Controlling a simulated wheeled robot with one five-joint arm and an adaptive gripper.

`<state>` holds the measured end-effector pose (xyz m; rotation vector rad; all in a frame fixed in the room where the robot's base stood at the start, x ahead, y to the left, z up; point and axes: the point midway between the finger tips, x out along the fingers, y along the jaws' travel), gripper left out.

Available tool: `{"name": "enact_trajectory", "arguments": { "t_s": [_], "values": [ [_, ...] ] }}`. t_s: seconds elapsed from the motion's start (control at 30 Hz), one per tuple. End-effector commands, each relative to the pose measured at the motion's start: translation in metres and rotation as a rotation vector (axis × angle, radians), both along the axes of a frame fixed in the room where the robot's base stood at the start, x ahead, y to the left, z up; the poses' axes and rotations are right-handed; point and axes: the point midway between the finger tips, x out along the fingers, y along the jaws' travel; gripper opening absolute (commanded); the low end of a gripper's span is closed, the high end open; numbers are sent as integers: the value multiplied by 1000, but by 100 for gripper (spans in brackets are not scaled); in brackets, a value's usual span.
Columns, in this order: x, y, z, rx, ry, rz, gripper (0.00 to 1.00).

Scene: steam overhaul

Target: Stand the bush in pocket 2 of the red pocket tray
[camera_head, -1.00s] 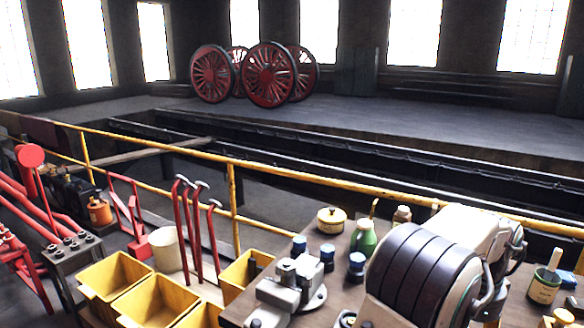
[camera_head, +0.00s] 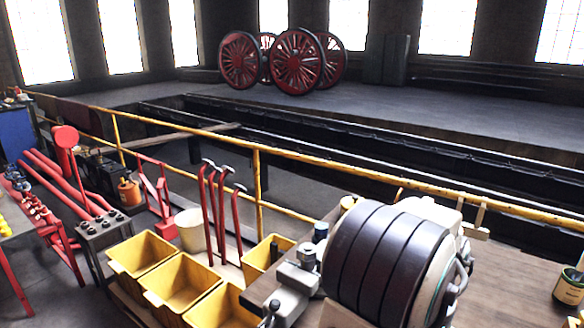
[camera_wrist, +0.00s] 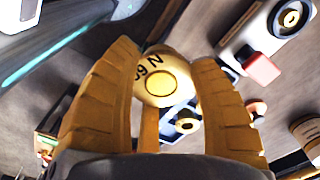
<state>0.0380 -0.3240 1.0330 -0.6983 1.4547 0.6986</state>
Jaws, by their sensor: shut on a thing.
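My gripper (camera_wrist: 165,78) shows in the wrist view with its two ribbed yellow fingers closed around a round, pale yellow piece (camera_wrist: 155,82), which I take to be the bush. Its end face shows a circle and dark markings; much of it is hidden between the fingers. In the head view my arm covers the gripper and the held piece. I cannot make out the red pocket tray or its pocket 2 in either view.
Yellow bins (camera_head: 182,284) stand left of the wooden bench (camera_head: 503,262). A grey metal fixture (camera_head: 296,283) and a green tin (camera_head: 570,287) are on the bench. A yellow railing (camera_head: 190,130) runs behind. The wrist view shows a small red block (camera_wrist: 262,68).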

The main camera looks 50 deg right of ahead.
Motion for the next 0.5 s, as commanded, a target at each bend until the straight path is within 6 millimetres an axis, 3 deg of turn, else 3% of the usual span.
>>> {"name": "enact_trajectory", "arguments": {
  "t_s": [0.1,0.5],
  "values": [
    [42,30,-12,0,0,205,18],
    [142,101,-46,1,0,702,18]
  ]
}}
